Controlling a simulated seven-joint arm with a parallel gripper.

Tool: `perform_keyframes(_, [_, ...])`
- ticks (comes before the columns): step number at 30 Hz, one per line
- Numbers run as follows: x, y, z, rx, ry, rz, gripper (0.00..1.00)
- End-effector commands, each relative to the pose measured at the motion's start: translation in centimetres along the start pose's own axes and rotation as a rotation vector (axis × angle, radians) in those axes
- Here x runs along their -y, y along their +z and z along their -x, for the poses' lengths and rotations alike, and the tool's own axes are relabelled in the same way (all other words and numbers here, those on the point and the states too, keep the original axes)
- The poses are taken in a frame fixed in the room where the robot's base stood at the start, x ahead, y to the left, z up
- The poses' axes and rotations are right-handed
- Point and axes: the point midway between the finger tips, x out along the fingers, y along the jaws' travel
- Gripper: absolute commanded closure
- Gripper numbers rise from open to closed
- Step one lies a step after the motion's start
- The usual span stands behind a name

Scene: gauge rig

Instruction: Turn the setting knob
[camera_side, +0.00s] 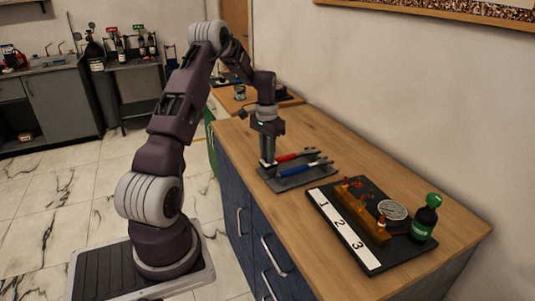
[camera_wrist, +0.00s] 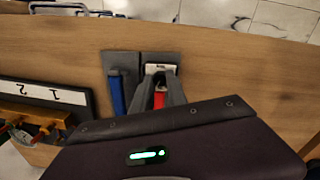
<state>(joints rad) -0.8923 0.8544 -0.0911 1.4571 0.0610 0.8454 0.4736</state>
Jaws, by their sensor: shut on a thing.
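My gripper (camera_side: 268,163) points down over the dark grey tool tray at the middle of the bench. Its fingers are shut on the red-handled tool (camera_side: 290,157), near its left end in the side view. In the wrist view my gripper (camera_wrist: 160,98) shows with the red handle (camera_wrist: 159,99) between its fingers. The blue-handled tool (camera_side: 308,168) lies beside it, free; it also shows in the wrist view (camera_wrist: 117,92). An orange-brown rail (camera_side: 361,215) with several small red-orange fittings stands on a black board. I cannot tell which part is the setting knob.
The black board (camera_side: 405,256) carries a white strip (camera_side: 342,230) marked 1, 2, 3, a round grey disc (camera_side: 392,210) and a green-capped dark bottle (camera_side: 424,218). Bare wood lies between tray and board. The wall is close behind the bench.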

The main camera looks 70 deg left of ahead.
Motion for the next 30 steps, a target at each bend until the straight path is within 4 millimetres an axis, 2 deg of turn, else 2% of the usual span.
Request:
perform_keyframes(11, [-0.01, -0.04, 0.04, 0.003, 0.0, -0.15, 1.0])
perform_keyframes(28, [0.0, -0.03, 0.03, 0.004, 0.0, -0.173, 1.0])
perform_keyframes(29, [0.0, -0.04, 0.03, 0.004, 0.0, -0.173, 0.76])
perform_keyframes(30, [0.0, -0.03, 0.03, 0.004, 0.0, -0.173, 0.68])
